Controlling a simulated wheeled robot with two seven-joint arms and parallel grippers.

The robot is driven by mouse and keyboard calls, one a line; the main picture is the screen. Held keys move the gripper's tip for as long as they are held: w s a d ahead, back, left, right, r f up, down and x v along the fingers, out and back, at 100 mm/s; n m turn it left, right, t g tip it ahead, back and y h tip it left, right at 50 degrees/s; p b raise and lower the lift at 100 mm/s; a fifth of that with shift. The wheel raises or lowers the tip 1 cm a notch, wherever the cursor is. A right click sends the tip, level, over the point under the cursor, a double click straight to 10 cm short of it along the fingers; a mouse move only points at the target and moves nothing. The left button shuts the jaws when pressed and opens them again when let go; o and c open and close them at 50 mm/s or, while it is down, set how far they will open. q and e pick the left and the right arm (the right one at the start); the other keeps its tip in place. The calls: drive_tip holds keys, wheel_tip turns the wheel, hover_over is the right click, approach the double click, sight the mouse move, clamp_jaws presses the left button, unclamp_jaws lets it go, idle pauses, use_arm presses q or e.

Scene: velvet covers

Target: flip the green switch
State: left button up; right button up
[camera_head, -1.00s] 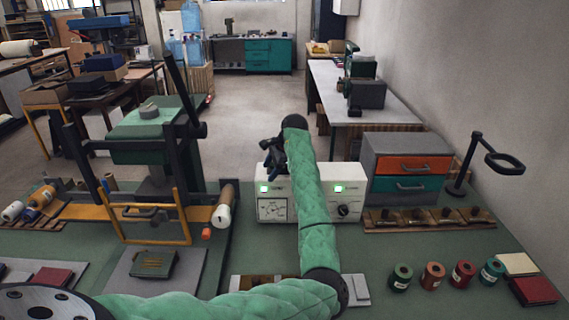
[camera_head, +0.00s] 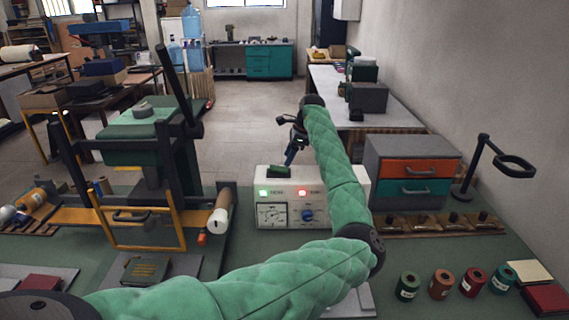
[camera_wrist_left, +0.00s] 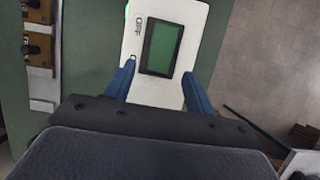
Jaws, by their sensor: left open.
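The green switch (camera_head: 279,172) is a rocker in a dark frame on top of a white control box (camera_head: 286,177). In the left wrist view the green switch (camera_wrist_left: 162,47) lies beyond and between my fingertips, beside a label that appears to read OFF. My left gripper (camera_head: 291,158) is open and empty, above and just right of the switch in the head view. Its blue fingers also show in the left wrist view (camera_wrist_left: 160,72). I cannot tell whether they touch the box. My green-sleeved left arm hides the box's right part. My right gripper is not in view.
A press (camera_head: 145,150) stands left, a drawer unit (camera_head: 410,160) right. Thread spools (camera_head: 440,284) stand front right.

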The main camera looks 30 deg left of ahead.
sight(282, 168)
use_arm(q)
drive_tip(key=shift+p+x, duration=0.65)
drive_tip(key=shift+x, duration=1.6)
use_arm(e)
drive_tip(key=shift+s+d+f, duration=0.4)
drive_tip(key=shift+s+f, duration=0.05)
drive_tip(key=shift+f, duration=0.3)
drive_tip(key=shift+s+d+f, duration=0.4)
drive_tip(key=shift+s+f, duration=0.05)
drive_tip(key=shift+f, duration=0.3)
